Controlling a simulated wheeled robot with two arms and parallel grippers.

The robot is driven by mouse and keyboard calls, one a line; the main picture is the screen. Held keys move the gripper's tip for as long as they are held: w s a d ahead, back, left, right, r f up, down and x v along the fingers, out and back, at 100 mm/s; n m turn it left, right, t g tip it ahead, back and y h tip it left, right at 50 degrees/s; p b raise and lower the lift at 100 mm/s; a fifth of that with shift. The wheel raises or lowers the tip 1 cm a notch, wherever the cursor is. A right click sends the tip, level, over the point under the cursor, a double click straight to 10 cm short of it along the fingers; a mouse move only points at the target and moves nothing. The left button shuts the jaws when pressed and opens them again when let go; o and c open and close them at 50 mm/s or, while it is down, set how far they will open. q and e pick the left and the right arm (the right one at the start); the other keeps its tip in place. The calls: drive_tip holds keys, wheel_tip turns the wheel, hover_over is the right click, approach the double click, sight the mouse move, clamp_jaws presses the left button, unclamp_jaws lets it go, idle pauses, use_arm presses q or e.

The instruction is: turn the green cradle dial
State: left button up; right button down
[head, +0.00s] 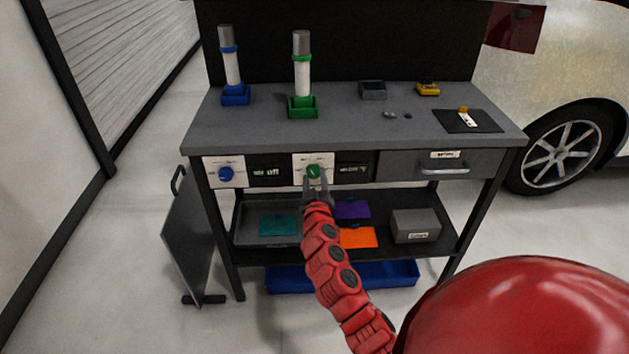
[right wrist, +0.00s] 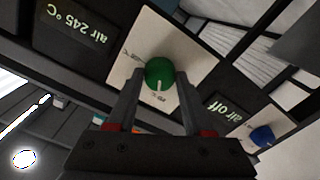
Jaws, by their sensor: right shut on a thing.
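The green dial (head: 313,171) sits on a white plate on the front of the workbench, below the green cradle (head: 302,108). In the right wrist view the green dial (right wrist: 159,74) shows a white pointer line, aimed toward the gripper. My right gripper (head: 315,187) is shut on the dial, with one finger on each side; its fingers also show in the right wrist view (right wrist: 159,80). The display beside the dial (right wrist: 78,28) reads "air 245 °C". My left gripper is not in view.
A blue dial (head: 225,173) is to the left, its display (head: 267,172) reading "air off". A drawer (head: 445,163) is to the right. The lower shelf holds coloured sheets and a grey box (head: 415,226). A dark panel (head: 188,235) leans at the left.

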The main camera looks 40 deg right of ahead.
drive_tip(key=n, duration=0.2)
drive_tip(key=shift+n, duration=0.4)
drive_tip(key=n, duration=0.3)
drive_tip(key=shift+r+n, duration=0.1)
drive_tip(key=shift+n, duration=0.2)
drive_tip(key=n+p, duration=0.1)
drive_tip(key=n, duration=0.4)
drive_tip(key=shift+n, duration=0.4)
drive_tip(key=shift+c, duration=1.6)
unclamp_jaws()
drive_tip(key=shift+p, duration=0.3)
drive_tip(key=v, duration=1.7)
drive_tip(key=shift+s, duration=0.15)
